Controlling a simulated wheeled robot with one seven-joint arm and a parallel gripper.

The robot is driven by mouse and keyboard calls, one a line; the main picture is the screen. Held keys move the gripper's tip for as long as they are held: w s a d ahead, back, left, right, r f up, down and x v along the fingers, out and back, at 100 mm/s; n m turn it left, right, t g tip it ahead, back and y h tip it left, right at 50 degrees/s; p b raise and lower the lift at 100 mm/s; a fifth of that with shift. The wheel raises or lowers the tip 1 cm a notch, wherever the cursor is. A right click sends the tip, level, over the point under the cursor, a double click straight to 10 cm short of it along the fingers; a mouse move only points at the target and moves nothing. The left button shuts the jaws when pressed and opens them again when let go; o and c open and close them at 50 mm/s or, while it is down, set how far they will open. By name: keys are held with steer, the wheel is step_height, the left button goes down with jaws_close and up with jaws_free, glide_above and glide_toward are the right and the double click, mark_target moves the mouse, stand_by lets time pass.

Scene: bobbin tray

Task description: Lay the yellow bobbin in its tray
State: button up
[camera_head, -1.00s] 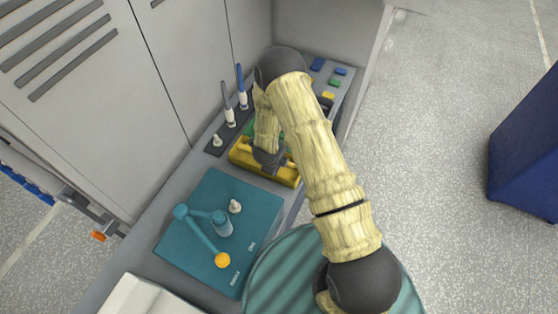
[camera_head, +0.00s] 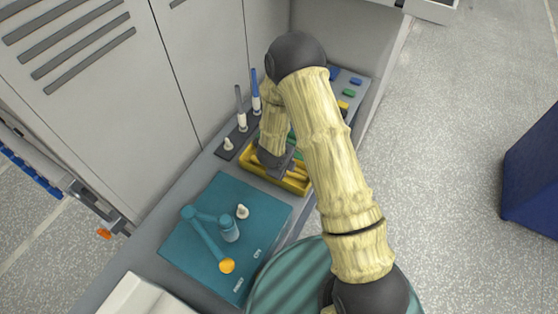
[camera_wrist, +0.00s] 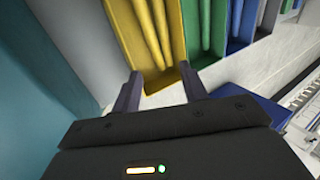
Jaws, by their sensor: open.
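The yellow tray (camera_head: 295,187) lies on the grey bench in the head view, partly hidden by my arm. It fills the upper middle of the wrist view (camera_wrist: 172,60), where long yellow bars run along its inside. I cannot tell whether one of these bars is the yellow bobbin, and I see no separate bobbin for certain. My gripper (camera_wrist: 160,92) is open, its two dark fingertips apart at the tray's near end with nothing seen held between them. In the head view my gripper (camera_head: 275,168) is over the tray, its fingertips hidden.
Green (camera_wrist: 197,25) and blue (camera_wrist: 241,22) trays stand beside the yellow one. A dark rack with upright grey and blue pins (camera_head: 256,90) is close behind. Cabinet doors wall off the left.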

steer(key=v, duration=1.1)
steer(key=shift+r, duration=0.15)
steer(key=p+v, duration=0.5)
steer(key=v, duration=0.2)
steer(key=shift+s+r+p, duration=0.25)
steer(key=shift+r+p, duration=0.05)
stand_by(0.3)
steer(key=shift+a, duration=0.1)
stand_by(0.9)
